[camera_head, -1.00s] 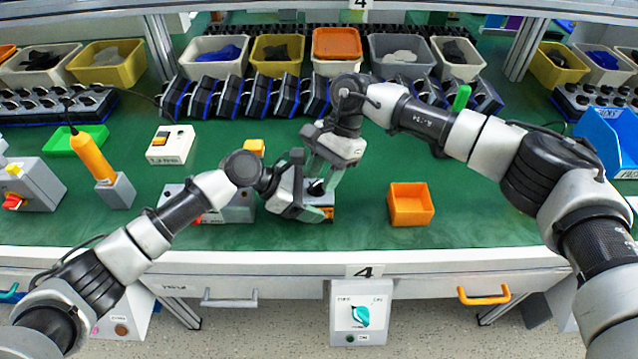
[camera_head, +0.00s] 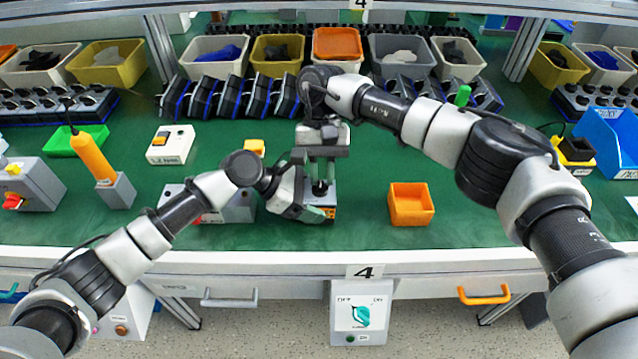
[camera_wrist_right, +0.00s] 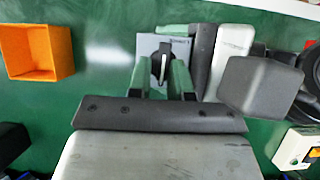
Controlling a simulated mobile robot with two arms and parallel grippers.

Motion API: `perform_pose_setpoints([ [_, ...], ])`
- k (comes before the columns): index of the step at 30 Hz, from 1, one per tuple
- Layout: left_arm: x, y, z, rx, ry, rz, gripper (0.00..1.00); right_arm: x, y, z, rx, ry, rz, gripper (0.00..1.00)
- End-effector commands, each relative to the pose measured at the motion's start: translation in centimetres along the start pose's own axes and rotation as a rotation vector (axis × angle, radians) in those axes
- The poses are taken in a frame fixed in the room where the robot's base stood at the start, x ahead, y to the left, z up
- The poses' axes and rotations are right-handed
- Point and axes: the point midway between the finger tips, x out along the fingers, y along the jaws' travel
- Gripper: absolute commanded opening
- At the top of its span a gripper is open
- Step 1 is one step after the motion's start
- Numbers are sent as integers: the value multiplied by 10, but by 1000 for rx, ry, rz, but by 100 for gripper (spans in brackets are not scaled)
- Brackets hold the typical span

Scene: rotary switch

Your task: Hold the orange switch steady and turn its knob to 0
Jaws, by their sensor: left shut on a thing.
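The switch (camera_head: 329,199) is a small grey box with a bit of orange at its front, standing on the green bench. Its black knob (camera_head: 319,187) faces up; in the right wrist view the knob (camera_wrist_right: 160,66) sits on a light grey top plate. My left gripper (camera_head: 314,196) is shut on the switch's body from the left. My right gripper (camera_head: 321,176) points straight down over the knob. In the right wrist view its green-padded fingers (camera_wrist_right: 160,80) stand on both sides of the knob with gaps, so it is open. The dial marks cannot be read.
An orange open bin (camera_head: 411,205) stands right of the switch, with clear bench between. A grey box (camera_head: 238,207) is close behind my left wrist. A white switch box (camera_head: 171,145) stands farther left. A row of dark devices (camera_head: 240,97) lines the back.

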Motion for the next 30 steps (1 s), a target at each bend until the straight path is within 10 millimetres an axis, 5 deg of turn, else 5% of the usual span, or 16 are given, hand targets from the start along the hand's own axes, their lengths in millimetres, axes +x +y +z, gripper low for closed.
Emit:
perform_pose_setpoints([
  [4,-4,4,-4,-3,7,14,43,3,3,0,9,-8,0,38],
  [16,-2,3,-3,1,6,11,43,0,2,2,7,-8,-3,38],
  [30,0,1,-3,-1,6,4,43,-35,1,20,6,-4,-5,38],
])
